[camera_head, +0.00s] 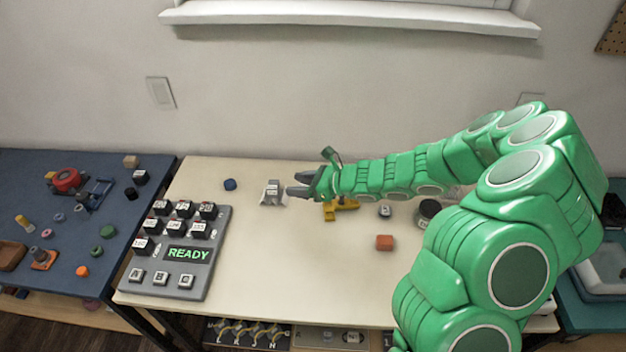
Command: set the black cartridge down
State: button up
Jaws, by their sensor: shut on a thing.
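My gripper (298,185) is at the end of the green arm, over the back middle of the pale table, pointing left. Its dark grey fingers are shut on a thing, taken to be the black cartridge. I cannot make that cartridge out; the fingers seem to hide it. A small grey piece with pale sides (272,192) is just left of the fingertips. I cannot tell whether they touch. Several dark cartridges with white labels sit in the grey board (216,240), which shows a green READY sign. A small dark piece with a pale top (385,211) lies right of the gripper.
A dark blue ball-like piece (230,184) lies left of the gripper. A yellow part (340,206) lies under my arm. The pale table's (290,280) front middle is clear.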

jog(key=w+d+r+m+t, duration=0.1)
jog(key=w+d, duration=0.3)
jog(key=w+a+f, duration=0.1)
jog(key=w+f, duration=0.2)
jog(key=w, duration=0.1)
jog(key=w+a+f, duration=0.1)
jog(key=w+f, duration=0.1)
jog(key=w, duration=0.2)
jog(key=w+f, duration=0.3)
jog(key=w, duration=0.2)
jog(key=shift+a+f, duration=0.3)
jog(key=shift+a, duration=0.1)
jog(key=shift+w+f+t, duration=0.3)
jog(key=shift+w+f, duration=0.05)
jog(key=shift+w, duration=0.05)
jog(key=shift+w+a+f, duration=0.15)
jog(key=shift+f, duration=1.75)
jog(key=o, duration=1)
